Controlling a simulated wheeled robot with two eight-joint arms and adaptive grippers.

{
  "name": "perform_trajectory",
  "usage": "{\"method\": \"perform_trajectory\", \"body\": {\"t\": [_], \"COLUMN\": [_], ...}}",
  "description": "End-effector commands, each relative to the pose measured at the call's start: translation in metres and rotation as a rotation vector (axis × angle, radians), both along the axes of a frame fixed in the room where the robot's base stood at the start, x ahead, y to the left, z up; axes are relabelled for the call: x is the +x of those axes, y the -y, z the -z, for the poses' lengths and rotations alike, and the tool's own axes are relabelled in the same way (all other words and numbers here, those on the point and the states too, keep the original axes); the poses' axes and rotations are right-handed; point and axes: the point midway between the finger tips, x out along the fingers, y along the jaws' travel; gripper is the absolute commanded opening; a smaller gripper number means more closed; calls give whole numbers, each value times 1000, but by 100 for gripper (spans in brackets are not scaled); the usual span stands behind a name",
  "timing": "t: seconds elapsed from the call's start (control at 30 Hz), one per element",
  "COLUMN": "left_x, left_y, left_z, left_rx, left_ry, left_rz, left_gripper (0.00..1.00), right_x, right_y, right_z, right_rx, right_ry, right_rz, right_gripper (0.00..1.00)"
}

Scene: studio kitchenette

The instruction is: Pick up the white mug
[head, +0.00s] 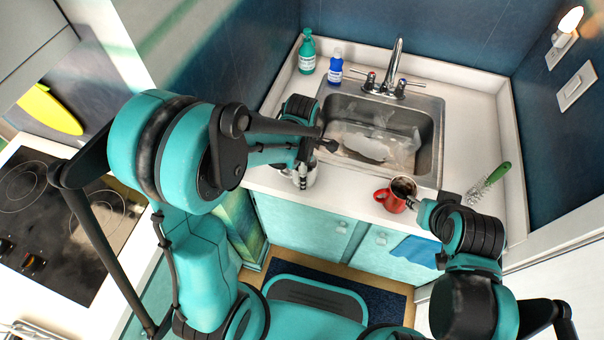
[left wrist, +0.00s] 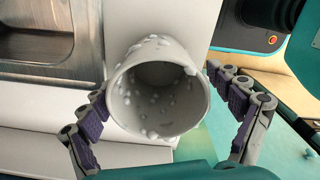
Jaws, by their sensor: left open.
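The white mug (left wrist: 150,118) fills the middle of the left wrist view. It is upright, seen from above into its open mouth, with small raised bumps on its wall. My left gripper (left wrist: 158,85) is open, with one purple-padded finger on each side of the mug. A gap shows beside the fingers; contact cannot be made out. In the head view the mug (head: 305,180) stands at the counter's front edge, left of the sink, partly hidden by my left gripper. My right gripper (head: 424,210) is close beside the red mug; its jaws are unclear.
A red mug (head: 390,200) with dark contents stands in front of the sink (head: 432,150). A green-handled brush (head: 490,184) lies at right. A teal bottle (head: 307,52) and a blue bottle (head: 335,68) stand behind, left of the faucet (head: 396,65).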

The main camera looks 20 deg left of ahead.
Motion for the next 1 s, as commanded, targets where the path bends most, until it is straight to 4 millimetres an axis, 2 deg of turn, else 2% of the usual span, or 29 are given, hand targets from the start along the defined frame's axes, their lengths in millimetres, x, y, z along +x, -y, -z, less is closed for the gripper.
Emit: {"method": "perform_trajectory", "body": {"t": [0.07, 0.27, 0.5, 0.53, 0.83, 1.0], "left_x": [0, 0, 0, 0, 0, 0], "left_y": [0, 0, 0, 0, 0, 0], "left_z": [8, 7, 7, 7, 5, -10], "left_rx": [0, 0, 0, 0, 0, 0], "left_ry": [0, 0, 0, 0, 0, 0], "left_rz": [0, 0, 0, 0, 0, 1], "left_gripper": [91, 91, 27, 24, 24, 24], "right_x": [0, 0, 0, 0, 0, 0], "right_y": [0, 0, 0, 0, 0, 0], "right_z": [5, 3, 3, 3, 2, -6], "right_rx": [0, 0, 0, 0, 0, 0], "right_ry": [0, 0, 0, 0, 0, 0], "right_rz": [0, 0, 0, 0, 0, 0], "right_gripper": [40, 40, 40, 40, 40, 40]}}
